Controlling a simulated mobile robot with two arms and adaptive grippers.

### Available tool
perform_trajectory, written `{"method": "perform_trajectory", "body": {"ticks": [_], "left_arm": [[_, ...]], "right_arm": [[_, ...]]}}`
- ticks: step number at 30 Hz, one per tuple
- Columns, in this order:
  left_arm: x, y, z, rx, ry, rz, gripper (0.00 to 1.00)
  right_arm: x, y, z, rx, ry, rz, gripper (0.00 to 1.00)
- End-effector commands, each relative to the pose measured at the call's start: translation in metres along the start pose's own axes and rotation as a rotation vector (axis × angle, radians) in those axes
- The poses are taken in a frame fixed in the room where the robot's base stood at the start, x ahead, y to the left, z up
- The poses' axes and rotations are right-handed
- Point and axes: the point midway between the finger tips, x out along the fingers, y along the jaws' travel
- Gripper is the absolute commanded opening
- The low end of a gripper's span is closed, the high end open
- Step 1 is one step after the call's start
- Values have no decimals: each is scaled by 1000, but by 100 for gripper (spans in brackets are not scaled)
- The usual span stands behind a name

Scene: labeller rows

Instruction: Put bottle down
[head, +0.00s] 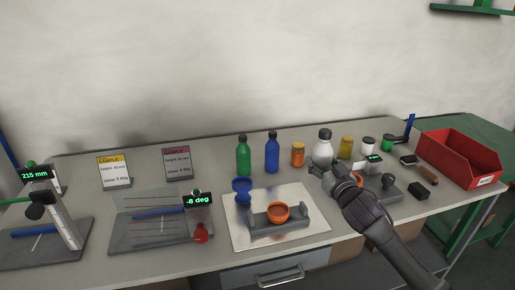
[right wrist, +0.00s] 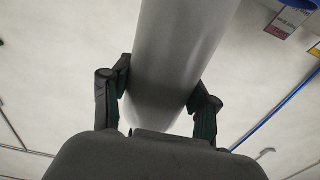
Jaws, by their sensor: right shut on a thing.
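A white bottle (head: 322,149) with a dark grey cap stands out near the back of the bench, about upright. My right gripper (head: 328,172) is shut on it from the front right. In the right wrist view the pale grey-white bottle body (right wrist: 180,60) sits between the two dark fingers of the gripper (right wrist: 160,100), which press on both sides. The base of the bottle is hidden by the gripper, so I cannot tell whether it touches the bench (head: 215,200). My left gripper is not in view.
Left of the white bottle are an orange jar (head: 298,155), a blue bottle (head: 272,153) and a green bottle (head: 243,157). A yellow jar (head: 346,148) is close on its right. A grey cradle with an orange ring (head: 278,212) sits on a white sheet (head: 248,241). A red bin (head: 463,160) is far right.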

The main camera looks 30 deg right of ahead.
Motion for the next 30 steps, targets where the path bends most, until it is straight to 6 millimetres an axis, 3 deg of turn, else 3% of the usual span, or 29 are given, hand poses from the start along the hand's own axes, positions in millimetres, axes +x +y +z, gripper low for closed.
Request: {"method": "perform_trajectory", "body": {"ticks": [5,10,14,18,24,30], "left_arm": [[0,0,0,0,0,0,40],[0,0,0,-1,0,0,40],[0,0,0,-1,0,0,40],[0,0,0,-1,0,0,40],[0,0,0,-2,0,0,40],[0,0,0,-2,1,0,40]], "right_arm": [[-1,1,0,1,-1,-3,30],[-13,-26,21,6,-5,-33,30],[-38,-76,51,12,-5,-89,30],[-78,-141,74,13,-4,-159,30],[-135,-218,72,10,0,-222,30],[-166,-252,55,4,2,-236,30]]}}
